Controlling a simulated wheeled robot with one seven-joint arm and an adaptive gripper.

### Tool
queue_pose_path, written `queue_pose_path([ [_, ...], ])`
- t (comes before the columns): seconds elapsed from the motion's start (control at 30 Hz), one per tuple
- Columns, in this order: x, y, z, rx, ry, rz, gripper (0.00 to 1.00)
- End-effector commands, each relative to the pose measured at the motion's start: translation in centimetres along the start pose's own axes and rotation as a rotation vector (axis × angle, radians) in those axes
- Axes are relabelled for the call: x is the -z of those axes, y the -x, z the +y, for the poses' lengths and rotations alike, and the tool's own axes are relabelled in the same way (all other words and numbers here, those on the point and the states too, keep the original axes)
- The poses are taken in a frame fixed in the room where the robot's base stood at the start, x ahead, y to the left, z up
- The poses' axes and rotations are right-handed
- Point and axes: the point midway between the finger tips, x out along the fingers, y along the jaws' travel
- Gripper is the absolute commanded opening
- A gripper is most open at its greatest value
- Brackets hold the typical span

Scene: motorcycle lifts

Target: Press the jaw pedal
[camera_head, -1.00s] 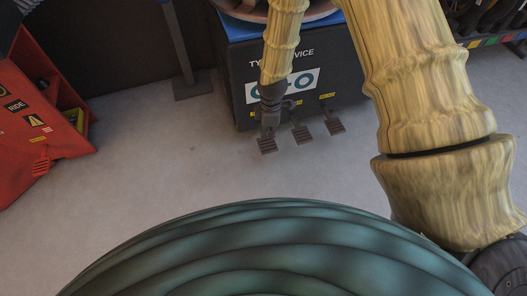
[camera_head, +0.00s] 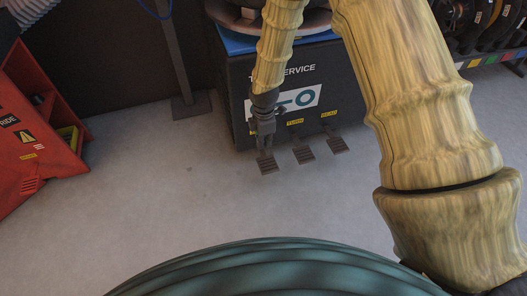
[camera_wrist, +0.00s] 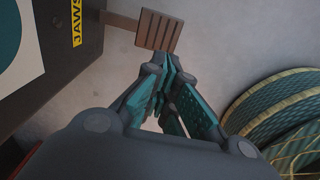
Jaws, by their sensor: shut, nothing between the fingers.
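The jaw pedal (camera_head: 267,166) is a brown ribbed plate on a thin arm, the leftmost of three at the foot of the black tyre-service machine (camera_head: 240,106). In the wrist view the pedal (camera_wrist: 158,30) lies just beyond my fingertips, near a yellow JAWS label (camera_wrist: 76,22). My gripper (camera_head: 265,146) points down in front of the machine, just above or behind the pedal. Its teal-padded fingers (camera_wrist: 170,66) are shut and empty. I cannot tell whether they touch the pedal. In the head view my gripper covers part of the pedal's arm.
The TURN pedal (camera_head: 304,155) and BEAD pedal (camera_head: 337,145) stand close to the right. A red cabinet (camera_head: 40,95) is at the left, and a dark post on a base plate (camera_head: 186,106) stands behind. The grey floor (camera_head: 165,195) between is clear.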

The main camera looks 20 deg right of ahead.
Motion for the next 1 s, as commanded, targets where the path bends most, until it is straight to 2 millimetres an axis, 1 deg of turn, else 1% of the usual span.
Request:
queue_pose_path([
  [0.03, 0.0, -1.0, -0.1, 0.001, 0.0, 0.0, 0.0],
  [0.6, 0.0, -10.3, -0.1, 0.001, 0.0, 0.0, 0.0],
  [0.8, 0.0, -12.2, 0.0, 0.0, 0.0, 0.0, 0.0],
  [1.0, 0.0, -13.0, 0.0, -0.001, -0.001, 0.0, 0.0],
])
